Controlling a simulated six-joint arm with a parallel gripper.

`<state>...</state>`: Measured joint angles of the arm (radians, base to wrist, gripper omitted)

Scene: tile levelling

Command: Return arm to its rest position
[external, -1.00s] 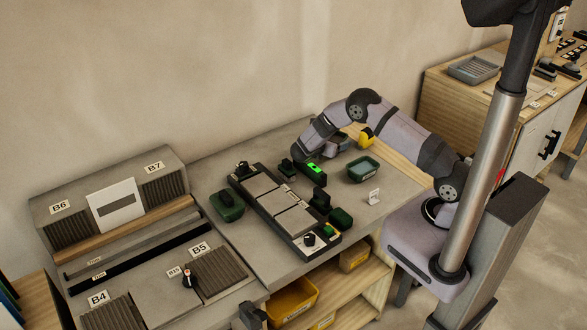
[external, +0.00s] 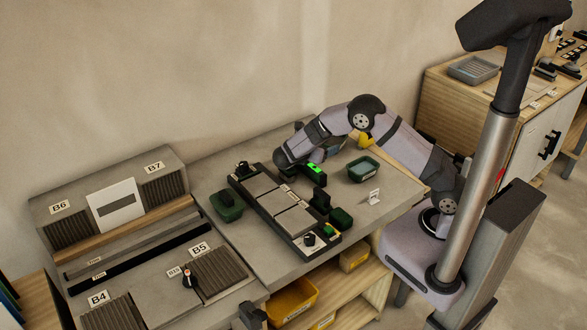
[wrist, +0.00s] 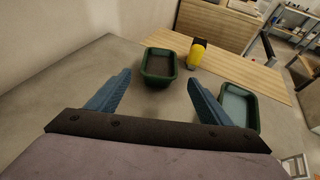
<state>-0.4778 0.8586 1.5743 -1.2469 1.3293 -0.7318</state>
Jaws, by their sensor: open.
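My gripper (wrist: 159,76) is open in the wrist view, with two blue fingers apart and nothing held. It faces across the bench top, and a dark green tray (wrist: 148,78) shows beyond and between the fingers. In the external view my arm is folded over the back of the bench, its wrist end beside the tile frame; the fingers are largely hidden there. The dark frame (external: 297,243) holds several grey tiles (external: 293,220).
A green tray (external: 363,170) stands right of the frame and also shows in the wrist view (wrist: 253,100). A yellow object (wrist: 198,53) stands near the trays. Sloped bins and panels fill the left bench.

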